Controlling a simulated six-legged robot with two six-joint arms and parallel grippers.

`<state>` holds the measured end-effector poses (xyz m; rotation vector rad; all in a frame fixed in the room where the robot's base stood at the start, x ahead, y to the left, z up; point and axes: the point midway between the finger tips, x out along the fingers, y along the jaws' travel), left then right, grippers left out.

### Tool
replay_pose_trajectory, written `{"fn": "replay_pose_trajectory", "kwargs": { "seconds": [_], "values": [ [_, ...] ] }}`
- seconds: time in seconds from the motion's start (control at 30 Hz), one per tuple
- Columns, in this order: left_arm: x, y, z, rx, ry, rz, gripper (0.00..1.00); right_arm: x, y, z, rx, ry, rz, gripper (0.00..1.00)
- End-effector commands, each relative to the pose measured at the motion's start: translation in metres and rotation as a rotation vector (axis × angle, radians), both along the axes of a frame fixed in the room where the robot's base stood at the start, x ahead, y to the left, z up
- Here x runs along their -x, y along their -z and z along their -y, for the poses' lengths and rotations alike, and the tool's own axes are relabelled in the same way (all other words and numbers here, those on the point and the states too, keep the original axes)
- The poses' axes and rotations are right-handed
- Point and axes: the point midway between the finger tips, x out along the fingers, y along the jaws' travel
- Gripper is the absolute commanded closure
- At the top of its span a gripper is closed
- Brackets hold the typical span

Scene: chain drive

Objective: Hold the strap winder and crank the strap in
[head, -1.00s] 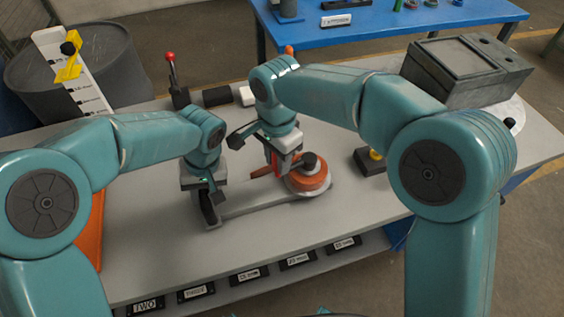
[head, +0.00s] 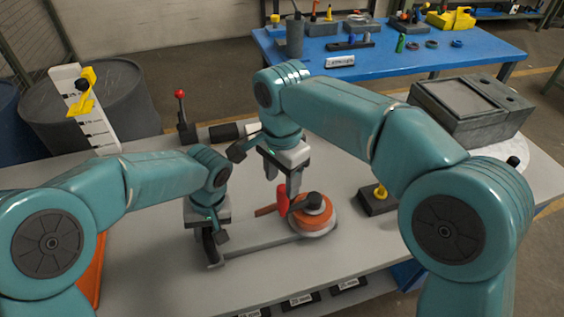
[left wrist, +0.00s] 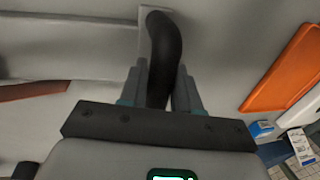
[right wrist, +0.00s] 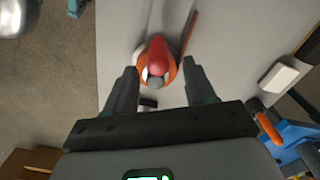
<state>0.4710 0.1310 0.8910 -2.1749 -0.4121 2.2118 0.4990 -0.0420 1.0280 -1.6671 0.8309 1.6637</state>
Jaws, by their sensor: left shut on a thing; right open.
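The strap winder has an orange spool (head: 314,222) with a black hub, at the right end of a flat grey bar (head: 262,241) on the bench. A red crank grip (head: 282,203) stands at the spool's left side. A brown-orange strap (head: 265,211) shows left of it. My left gripper (head: 212,247) is shut on the winder's black handle (left wrist: 162,45) at the bar's left end. My right gripper (head: 277,173) is open and empty above the crank grip. In the right wrist view the red grip (right wrist: 158,55) appears between and beyond its fingers.
A yellow-topped black block (head: 378,198) stands right of the spool. A grey machine box (head: 468,108) sits at the back right. A red-knobbed lever (head: 183,115) stands behind my left arm. A blue table (head: 400,62) is beyond the bench. The bench front is mostly clear.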

Motion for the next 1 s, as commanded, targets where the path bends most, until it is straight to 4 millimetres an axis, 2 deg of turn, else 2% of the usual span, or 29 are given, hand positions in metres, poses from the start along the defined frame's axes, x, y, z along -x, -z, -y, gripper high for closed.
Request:
{"fn": "replay_pose_trajectory", "kwargs": {
  "seconds": [0.1,0.23,0.4,0.6,0.63,0.7,0.8,0.87,1.0],
  "values": [
    [0.001,0.001,0.000,0.000,0.002,-0.005,1.00,-0.001,-0.026,-0.001,-0.002,-0.001,0.003,0.45],
    [0.001,0.001,0.000,0.000,0.003,-0.005,1.00,-0.001,-0.044,-0.001,-0.002,-0.001,0.002,0.45],
    [0.001,0.001,0.000,0.000,0.003,-0.005,1.00,0.000,-0.053,0.000,-0.001,-0.001,-0.001,0.45],
    [0.001,0.001,0.000,-0.001,0.003,-0.005,1.00,0.000,-0.054,0.000,0.000,-0.001,-0.001,0.45],
    [0.001,0.001,0.000,-0.001,0.003,-0.005,1.00,0.000,-0.054,0.000,-0.001,-0.001,-0.001,0.49],
    [0.001,0.001,0.000,-0.001,0.003,-0.005,1.00,0.000,-0.053,0.000,0.000,0.006,0.000,0.71],
    [0.001,0.001,0.000,-0.001,0.004,-0.005,1.00,0.002,-0.053,-0.006,-0.026,0.070,-0.009,1.00],
    [0.001,0.001,0.000,-0.001,0.004,-0.005,1.00,0.013,-0.047,-0.020,-0.078,0.119,-0.068,1.00],
    [0.001,0.001,0.000,-0.001,0.004,-0.005,1.00,0.066,-0.020,-0.057,-0.216,0.273,-0.352,1.00]
  ]
}}
